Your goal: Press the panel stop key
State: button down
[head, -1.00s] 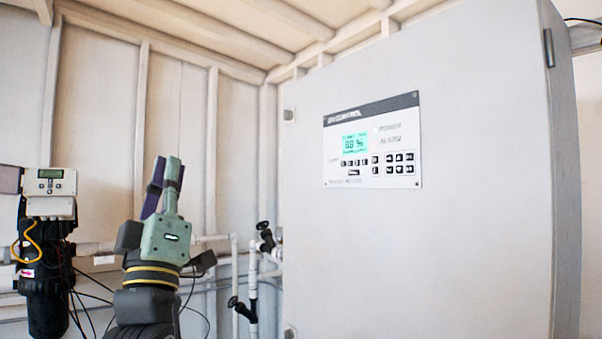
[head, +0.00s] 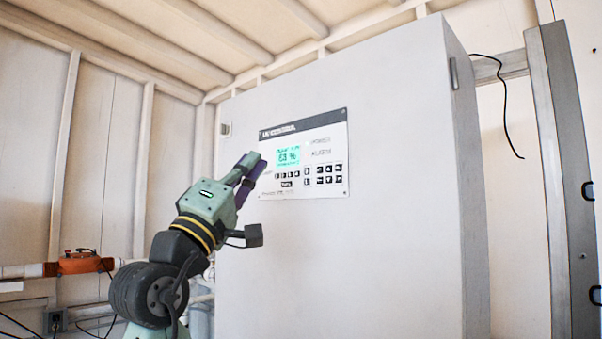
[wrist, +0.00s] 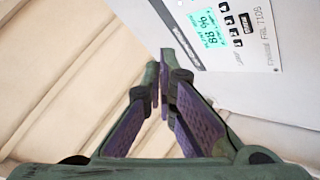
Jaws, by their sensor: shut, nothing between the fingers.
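The control panel (head: 325,150) is a white plate with a dark header, a lit green display (head: 288,157) and several small black keys, on the front of a large pale cabinet. A wider black key (head: 286,184) sits below the left key row. The lettering is too small to tell which key is stop. My gripper (head: 256,166) is shut and empty, its tips in front of the panel's left edge, left of the display. In the wrist view the shut fingers (wrist: 158,80) point past the panel (wrist: 215,35), which lies at upper right, tilted. Contact cannot be told.
The cabinet (head: 380,240) fills the middle. A grey upright post (head: 562,180) and a hanging black cable (head: 506,120) stand to its right. An orange fitting on a pipe (head: 80,262) is at lower left. The space before the cabinet's lower front looks clear.

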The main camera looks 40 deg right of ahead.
aim_at(307, 171)
jog(key=shift+w+d+p, duration=0.2)
jog(key=shift+d+p, duration=0.25)
jog(key=shift+d, duration=1.75)
jog(key=shift+w+d+p, duration=0.2)
jog(key=shift+d+p, duration=0.25)
jog(key=shift+d, duration=1.75)
jog(key=shift+d, duration=0.4)
jog(key=shift+d+p, duration=0.25)
jog(key=shift+p, duration=0.1)
jog(key=shift+a, duration=0.7)
jog(key=shift+a, duration=0.1)
